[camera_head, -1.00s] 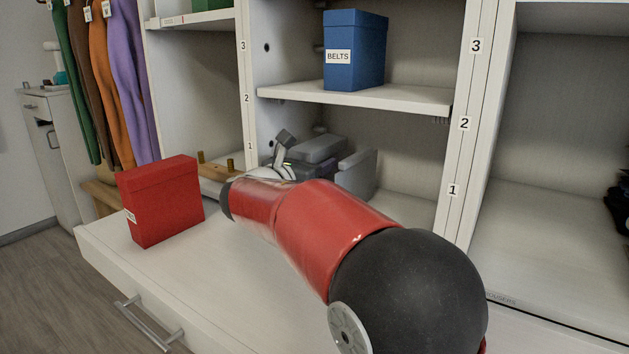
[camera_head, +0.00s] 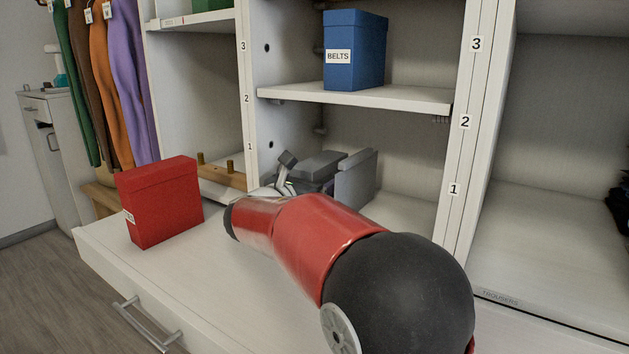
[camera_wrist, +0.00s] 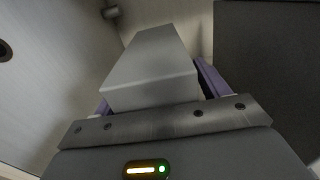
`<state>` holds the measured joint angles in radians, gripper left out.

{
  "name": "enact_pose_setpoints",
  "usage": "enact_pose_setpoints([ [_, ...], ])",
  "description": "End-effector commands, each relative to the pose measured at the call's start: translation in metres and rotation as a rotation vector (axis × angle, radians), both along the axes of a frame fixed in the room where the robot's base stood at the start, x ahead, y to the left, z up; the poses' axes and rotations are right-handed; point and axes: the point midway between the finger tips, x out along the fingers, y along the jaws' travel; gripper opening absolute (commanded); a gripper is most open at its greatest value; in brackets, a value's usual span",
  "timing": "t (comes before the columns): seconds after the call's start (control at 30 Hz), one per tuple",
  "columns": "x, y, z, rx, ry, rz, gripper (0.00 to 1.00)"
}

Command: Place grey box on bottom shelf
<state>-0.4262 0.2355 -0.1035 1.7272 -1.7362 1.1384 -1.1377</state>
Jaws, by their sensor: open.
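A grey upright panel-like shape, apparently the grey box (camera_head: 356,176), stands in the bottom compartment, on or just above the bottom shelf (camera_head: 405,212). My gripper (camera_head: 316,168) is inside this compartment, just left of the box, partly hidden by my red arm. In the wrist view my gripper (camera_wrist: 158,92) is open, with a purple finger on each side. A pale grey block (camera_wrist: 150,70) shows between the fingers; I cannot tell whether it is touched. A dark grey flat face (camera_wrist: 268,65) fills the right side of that view.
A red box (camera_head: 160,202) stands on the white ledge (camera_head: 215,285) at left. A blue box (camera_head: 352,52) labelled BELTS stands on the shelf above my gripper (camera_head: 365,97). A white divider (camera_head: 458,150) bounds the compartment at right. Clothes (camera_head: 125,80) hang at far left.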

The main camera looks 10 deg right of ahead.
Motion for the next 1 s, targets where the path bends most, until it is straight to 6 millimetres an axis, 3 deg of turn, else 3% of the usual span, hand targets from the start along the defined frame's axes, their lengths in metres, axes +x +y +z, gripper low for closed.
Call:
enact_pose_setpoints([
  [0.23,-0.009,0.011,0.002,0.001,0.001,0.004,0.74],
  [0.7,-0.075,0.075,0.002,0.000,0.000,0.002,0.74],
  [1.0,-0.085,0.085,0.002,0.000,0.000,0.000,0.74],
])
